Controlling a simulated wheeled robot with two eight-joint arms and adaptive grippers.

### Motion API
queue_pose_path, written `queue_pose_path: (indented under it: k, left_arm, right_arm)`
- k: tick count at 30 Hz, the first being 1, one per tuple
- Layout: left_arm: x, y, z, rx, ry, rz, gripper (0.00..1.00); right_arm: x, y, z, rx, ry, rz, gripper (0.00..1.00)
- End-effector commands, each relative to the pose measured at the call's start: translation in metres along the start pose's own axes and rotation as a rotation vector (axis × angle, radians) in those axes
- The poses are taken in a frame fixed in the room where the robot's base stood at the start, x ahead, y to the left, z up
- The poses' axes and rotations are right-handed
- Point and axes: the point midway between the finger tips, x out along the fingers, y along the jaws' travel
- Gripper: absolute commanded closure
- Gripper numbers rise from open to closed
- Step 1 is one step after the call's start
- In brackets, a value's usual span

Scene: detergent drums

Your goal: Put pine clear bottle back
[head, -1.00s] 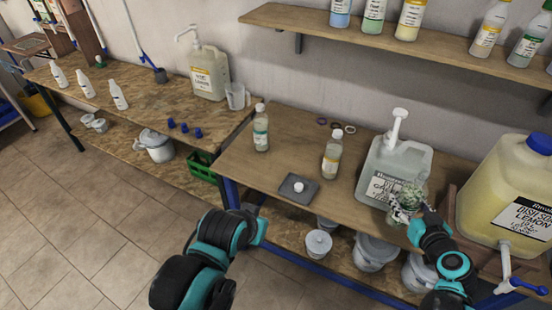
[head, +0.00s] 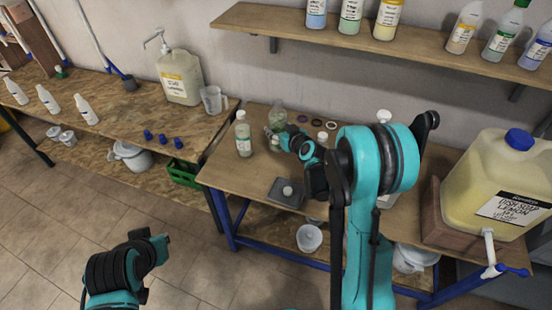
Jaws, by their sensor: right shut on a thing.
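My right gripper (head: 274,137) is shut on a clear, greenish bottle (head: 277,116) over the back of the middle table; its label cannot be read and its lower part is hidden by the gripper. I cannot tell whether it touches the table. A green-labelled bottle with a white cap (head: 243,137) stands upright just left of it. Another bottle (head: 322,137) is mostly hidden behind my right arm. My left gripper (head: 160,243) is at the lower left, away from the tables; its fingers are unclear.
A dark tray (head: 275,198) with a small white item lies near the front edge of the table (head: 222,172). Several bottles stand on the wall shelf (head: 290,30). A large yellow drum (head: 492,185) stands at right. My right arm hides a pump jug almost wholly.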

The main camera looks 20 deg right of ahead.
Motion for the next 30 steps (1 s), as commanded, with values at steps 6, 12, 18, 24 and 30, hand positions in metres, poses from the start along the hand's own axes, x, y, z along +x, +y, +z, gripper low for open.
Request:
queue_pose_path:
  k: [6,12,18,24,30]
  left_arm:
    - [0.012,0.000,0.009,0.000,0.000,0.000,1.00]
    - [0.016,0.000,0.012,0.000,0.000,0.000,1.00]
    - [0.022,0.000,0.016,0.000,0.000,0.000,1.00]
    - [0.025,0.000,0.018,0.000,0.000,0.000,1.00]
    - [0.025,0.000,0.018,0.000,0.000,0.000,1.00]
  right_arm:
    - [0.019,0.001,0.039,0.001,0.002,0.002,0.94]
    - [0.026,0.001,0.057,0.001,0.002,0.002,0.94]
    - [0.035,0.001,0.079,0.001,0.001,0.002,0.94]
    - [0.039,0.001,0.092,0.001,0.002,0.002,0.94]
    - [0.039,0.001,0.091,0.001,0.001,0.002,0.94]
